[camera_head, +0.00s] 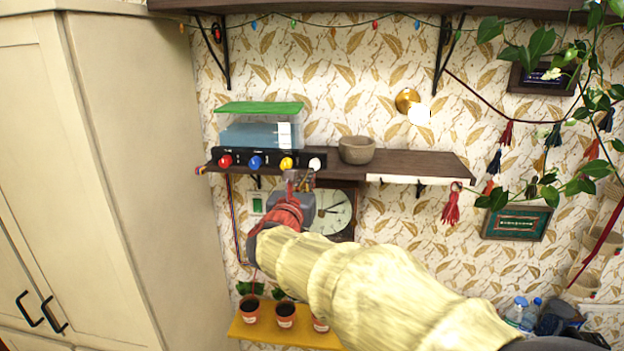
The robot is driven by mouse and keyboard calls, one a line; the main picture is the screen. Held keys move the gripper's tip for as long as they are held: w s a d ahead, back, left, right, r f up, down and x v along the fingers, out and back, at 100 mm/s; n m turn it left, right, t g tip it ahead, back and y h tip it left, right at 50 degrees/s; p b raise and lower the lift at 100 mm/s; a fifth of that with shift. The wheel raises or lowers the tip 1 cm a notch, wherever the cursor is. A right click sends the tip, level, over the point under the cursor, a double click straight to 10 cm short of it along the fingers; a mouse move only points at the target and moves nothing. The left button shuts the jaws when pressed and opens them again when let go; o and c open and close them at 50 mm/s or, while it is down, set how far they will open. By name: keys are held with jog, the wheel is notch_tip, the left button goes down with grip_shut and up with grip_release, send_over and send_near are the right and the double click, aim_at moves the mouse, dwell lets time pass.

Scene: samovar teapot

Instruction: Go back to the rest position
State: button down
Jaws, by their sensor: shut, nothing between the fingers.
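My arm reaches in from the bottom right, covered in a cream padded sleeve with a red section near its end. My gripper (300,182) is at the arm's end, just in front of the front edge of the dark wooden shelf (420,164), below the yellow and white knobs. It looks shut with nothing in it. Whether it touches the shelf edge, I cannot tell. My wrist hides part of the wall and of the round clock (330,212) behind it.
On the shelf are a green-lidded clear box (257,125), a strip with coloured knobs (256,162) and a stone bowl (356,149). Potted plants (250,308) stand on a yellow shelf (262,334) below. A cream cupboard (140,150) fills the left; a plant (540,45) hangs right.

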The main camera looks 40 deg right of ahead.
jog(key=shift+v, duration=3.65)
jog(key=s+a+f+m+g+y+b, duration=0.25)
jog(key=s+f+m, duration=0.45)
jog(key=f, duration=0.4)
jog(key=s+a+f+m+g+y+b, duration=0.2)
jog(key=s+f+m+g+y, duration=0.15)
jog(key=f+m, duration=0.65)
jog(key=s+a+f+m+y+b, duration=0.4)
jog(key=a+f+b, duration=0.5)
jog(key=f, duration=0.1)
jog(key=s+a+f+m+t+y+b, duration=0.1)
jog(key=s+a+f+m+y+b, duration=0.3)
jog(key=a+f+b, duration=0.4)
notch_tip(320, 180, down, 3)
jog(key=a, duration=0.2)
jog(key=shift+a+y+b, duration=0.3)
jog(key=shift+b, duration=0.1)
jog(key=shift+f, duration=0.1)
